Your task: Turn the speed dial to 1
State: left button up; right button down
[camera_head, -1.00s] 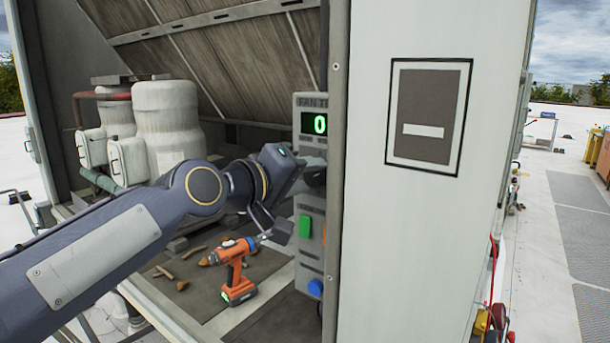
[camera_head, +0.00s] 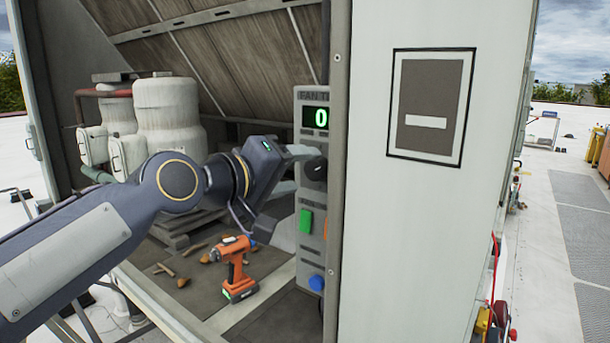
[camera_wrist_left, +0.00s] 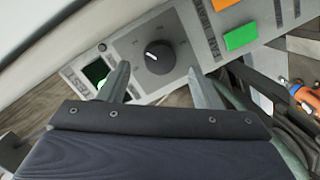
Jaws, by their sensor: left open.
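My left gripper (camera_head: 301,163) is just left of the panel in the head view. In the left wrist view its two fingers (camera_wrist_left: 158,69) are spread, one on each side of the dial and apart from it. Whether the fingertips reach the dial's depth is hard to tell. My right gripper is in neither view.
A green button (camera_head: 306,221) and a blue knob (camera_head: 316,284) sit lower on the panel. An orange drill (camera_head: 235,266) stands on the cabinet floor below my left arm. The cabinet's white side wall (camera_head: 425,240) is right of the panel. White tanks (camera_head: 168,120) stand behind.

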pick_arm(q)
jog(key=b+v, duration=0.1)
jog(key=v, duration=0.4)
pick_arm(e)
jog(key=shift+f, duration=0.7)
pick_arm(q)
jog(key=s+a+f+g+y, duration=0.2)
jog(key=s+a+f, duration=0.3)
jog(key=s+f, duration=0.3)
jog(key=s+a+f+m+g+y, duration=0.1)
jog(key=s+a+f, duration=0.4)
jog(key=f, duration=1.2)
jog(key=s+a+f+g+y, duration=0.3)
jog(key=s+a+f, duration=0.2)
jog(key=s+f, duration=0.6)
jog(key=shift+f+m+g+y, duration=0.3)
jog(key=shift+f+m+y, duration=0.1)
jog(key=shift+f, duration=0.4)
jog(key=shift+w, duration=0.15)
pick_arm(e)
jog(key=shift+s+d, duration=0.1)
